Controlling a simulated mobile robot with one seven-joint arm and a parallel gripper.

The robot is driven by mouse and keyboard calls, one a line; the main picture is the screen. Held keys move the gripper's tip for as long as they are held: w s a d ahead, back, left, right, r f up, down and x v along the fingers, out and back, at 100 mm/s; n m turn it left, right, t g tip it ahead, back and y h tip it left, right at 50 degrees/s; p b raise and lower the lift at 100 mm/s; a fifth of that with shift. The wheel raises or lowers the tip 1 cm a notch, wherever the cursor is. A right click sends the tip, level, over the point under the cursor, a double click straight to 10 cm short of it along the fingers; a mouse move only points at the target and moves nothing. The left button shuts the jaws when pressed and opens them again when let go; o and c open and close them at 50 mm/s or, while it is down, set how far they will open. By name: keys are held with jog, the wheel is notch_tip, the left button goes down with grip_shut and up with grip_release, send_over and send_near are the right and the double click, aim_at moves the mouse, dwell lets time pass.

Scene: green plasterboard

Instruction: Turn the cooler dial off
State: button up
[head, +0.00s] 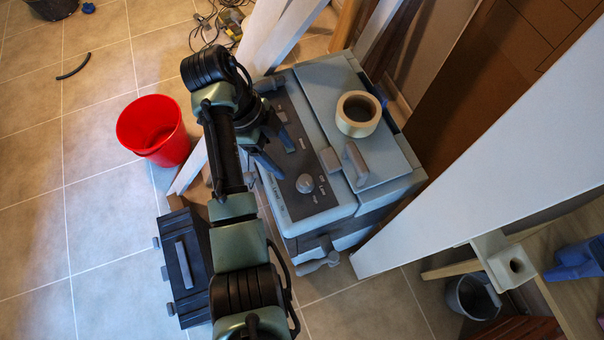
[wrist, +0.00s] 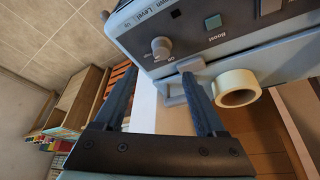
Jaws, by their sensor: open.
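The cooler (head: 338,75) is a grey-blue box with a dark control panel on its top. A round grey dial (head: 306,183) sits near the front end of that panel, with small printed labels beside it. The dial also shows in the wrist view (wrist: 161,47), beyond my fingertips and between the lines of the two fingers. Which setting it points to is too small to tell. My gripper (head: 280,152) is open and empty over the panel, up and left of the dial in the head view. Its two dark fingers (wrist: 160,73) are apart from the dial.
A tape roll (head: 358,113) lies on the cooler lid, near a raised handle (head: 355,163). A red bucket (head: 154,130) and a dark toolbox (head: 182,262) stand on the tiled floor at left. White boards lean close at right.

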aim_at(304, 180)
jog(key=x, duration=1.1)
jog(key=shift+w+d+f, duration=0.1)
jog(key=shift+d+f, duration=0.05)
jog(key=shift+c, duration=0.3)
grip_shut()
